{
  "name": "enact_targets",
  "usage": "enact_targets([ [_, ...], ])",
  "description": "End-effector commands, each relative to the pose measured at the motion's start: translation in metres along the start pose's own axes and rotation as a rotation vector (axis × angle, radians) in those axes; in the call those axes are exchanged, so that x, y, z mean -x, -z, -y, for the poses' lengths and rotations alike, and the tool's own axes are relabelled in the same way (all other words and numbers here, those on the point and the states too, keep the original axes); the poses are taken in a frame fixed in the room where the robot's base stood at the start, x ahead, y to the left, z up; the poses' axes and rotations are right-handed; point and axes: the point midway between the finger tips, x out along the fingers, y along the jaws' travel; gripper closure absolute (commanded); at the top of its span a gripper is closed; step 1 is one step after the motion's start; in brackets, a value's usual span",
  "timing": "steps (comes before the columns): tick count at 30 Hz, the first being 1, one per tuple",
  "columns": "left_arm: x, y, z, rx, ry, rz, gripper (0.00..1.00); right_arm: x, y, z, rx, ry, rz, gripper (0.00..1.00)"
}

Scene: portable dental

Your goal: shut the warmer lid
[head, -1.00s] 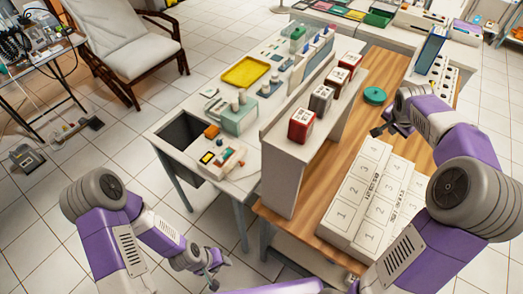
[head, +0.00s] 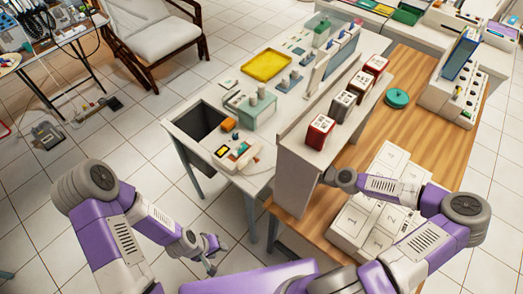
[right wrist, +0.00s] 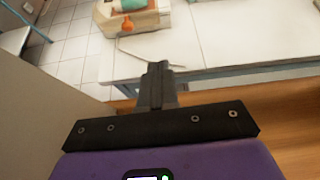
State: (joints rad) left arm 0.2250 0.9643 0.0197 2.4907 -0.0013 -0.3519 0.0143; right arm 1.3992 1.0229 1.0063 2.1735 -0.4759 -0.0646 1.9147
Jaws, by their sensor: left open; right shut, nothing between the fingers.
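I cannot tell for sure which thing is the warmer. A white unit (head: 452,98) with a row of round openings stands at the far right of the wooden bench, with a blue panel (head: 463,53) tilted up on it; this may be a raised lid. A small cream device (head: 236,154) sits at the near end of the white table and shows at the top of the right wrist view (right wrist: 130,20). My right gripper (right wrist: 158,82) is shut and empty, pointing toward the white table's edge. My left gripper (head: 213,257) is open and empty, low before the table.
A tall pale shelf (head: 297,178) bearing several red and dark boxes divides the white table from the wooden bench (head: 418,117). White numbered boxes (head: 350,222) lie under my right arm. A yellow tray (head: 266,66) lies on the white table.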

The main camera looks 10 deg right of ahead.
Motion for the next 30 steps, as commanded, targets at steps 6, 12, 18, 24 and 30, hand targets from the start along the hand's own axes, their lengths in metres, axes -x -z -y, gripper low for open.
enact_targets([
  [6,-0.001,0.0,0.0,0.0,0.0,0.0,0.57,0.018,-0.002,-0.006,-0.047,0.002,0.034,1.0],
  [12,-0.004,0.0,0.001,0.0,0.0,0.0,0.57,0.002,-0.003,-0.006,-0.046,0.0,0.036,1.0],
  [18,-0.008,0.0,0.003,0.0,0.0,0.0,0.57,-0.032,-0.004,-0.007,-0.044,-0.003,0.035,1.0],
  [24,-0.012,0.001,0.004,0.0,0.0,0.0,0.57,-0.068,-0.006,-0.006,-0.044,-0.001,0.035,1.0],
  [30,-0.011,0.001,0.004,0.0,0.0,0.0,0.57,-0.093,-0.02,-0.005,-0.042,0.0,0.034,1.0],
])
